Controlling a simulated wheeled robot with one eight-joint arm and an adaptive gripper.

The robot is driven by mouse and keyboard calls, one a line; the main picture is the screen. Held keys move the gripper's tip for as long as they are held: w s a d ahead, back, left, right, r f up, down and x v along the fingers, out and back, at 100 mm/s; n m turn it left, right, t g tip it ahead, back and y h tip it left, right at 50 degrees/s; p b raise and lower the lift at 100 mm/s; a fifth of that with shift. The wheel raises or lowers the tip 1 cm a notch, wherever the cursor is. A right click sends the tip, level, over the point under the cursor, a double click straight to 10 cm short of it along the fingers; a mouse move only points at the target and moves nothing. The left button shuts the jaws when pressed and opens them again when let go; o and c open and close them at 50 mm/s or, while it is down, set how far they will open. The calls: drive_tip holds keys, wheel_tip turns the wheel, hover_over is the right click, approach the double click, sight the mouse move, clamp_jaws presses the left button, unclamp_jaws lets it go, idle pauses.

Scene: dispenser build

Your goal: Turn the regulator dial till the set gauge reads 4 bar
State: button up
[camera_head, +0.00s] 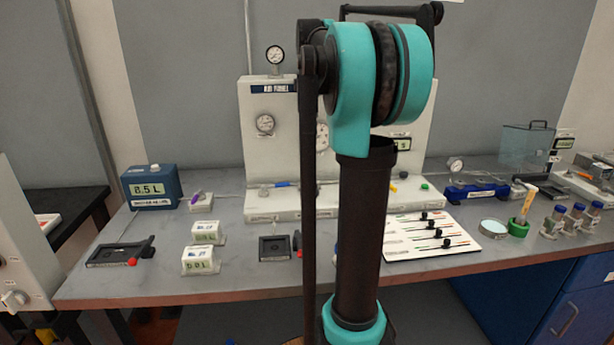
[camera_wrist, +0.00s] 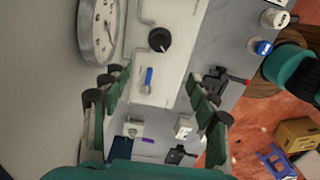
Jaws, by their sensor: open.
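In the wrist view, a round black dial (camera_wrist: 159,39) with a pale mark stands on the white panel (camera_wrist: 182,22). My gripper (camera_wrist: 155,84) is open and empty, its fingers spread on either side of a blue lever (camera_wrist: 149,78); the dial lies beyond the fingertips, apart from them. In the head view, the air panel (camera_head: 285,160) carries a top gauge (camera_head: 275,55), a left gauge (camera_head: 265,124) and a partly hidden gauge (camera_head: 322,137). My arm hides the dial and gripper there.
On the bench stand a blue display box (camera_head: 152,187), small white display blocks (camera_head: 198,260) and a white board with black sliders (camera_head: 425,236). A green cup (camera_head: 518,227) and capped vials (camera_head: 554,220) are at right.

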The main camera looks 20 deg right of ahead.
sight(310, 180)
wheel_tip(310, 180, down, 17)
drive_tip(key=shift+f, duration=0.2)
idle(0.4)
drive_tip(key=shift+c, duration=0.5)
drive_tip(key=c, duration=1.1)
drive_tip(key=shift+o, duration=0.2)
